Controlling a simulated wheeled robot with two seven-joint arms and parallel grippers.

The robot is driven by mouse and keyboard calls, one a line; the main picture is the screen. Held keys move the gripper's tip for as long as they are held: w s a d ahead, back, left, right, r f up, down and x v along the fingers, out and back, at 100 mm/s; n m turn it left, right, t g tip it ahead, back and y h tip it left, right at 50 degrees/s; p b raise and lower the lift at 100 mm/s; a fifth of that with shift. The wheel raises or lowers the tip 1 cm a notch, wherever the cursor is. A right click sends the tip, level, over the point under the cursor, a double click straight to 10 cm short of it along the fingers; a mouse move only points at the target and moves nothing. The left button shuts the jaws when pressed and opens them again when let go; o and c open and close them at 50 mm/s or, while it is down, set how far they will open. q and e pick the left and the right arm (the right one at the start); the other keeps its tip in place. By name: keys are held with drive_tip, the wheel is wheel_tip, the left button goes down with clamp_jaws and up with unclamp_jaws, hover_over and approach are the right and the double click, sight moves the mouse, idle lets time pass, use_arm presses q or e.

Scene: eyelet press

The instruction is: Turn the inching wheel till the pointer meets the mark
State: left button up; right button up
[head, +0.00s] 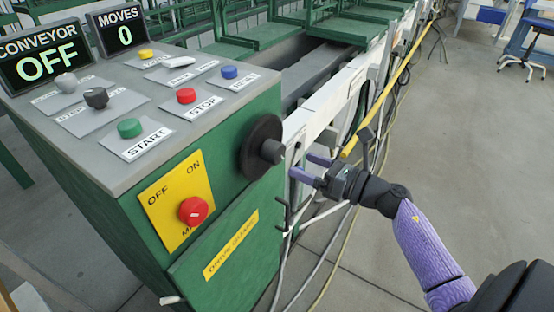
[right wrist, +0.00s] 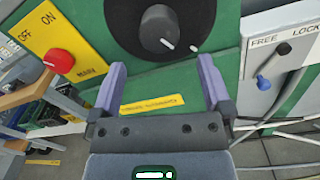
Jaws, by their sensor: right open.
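The inching wheel (head: 246,150) is a black disc with a thick round hub on the side of the green cabinet. In the right wrist view the wheel (right wrist: 120,22) fills the top middle. Its hub (right wrist: 158,24) carries a short white pointer line (right wrist: 167,44) toward its lower right. A small white mark (right wrist: 194,48) shows near the disc's lower right edge, apart from the pointer line. My right gripper (head: 309,166) is open and empty. In the right wrist view its fingers (right wrist: 160,78) are spread below the hub, not around it. My left gripper is out of view.
A red main switch (head: 193,210) sits on a yellow plate left of the wheel. Displays read CONVEYOR OFF (head: 45,60) and MOVES 0 (head: 122,30). Cables (head: 335,235) hang by the cabinet.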

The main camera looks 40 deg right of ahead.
sight(281, 155)
drive_tip(key=b+x, duration=0.1)
drive_tip(key=x, duration=0.6)
drive_tip(key=shift+w, duration=0.1)
clamp_jaws()
idle(0.3)
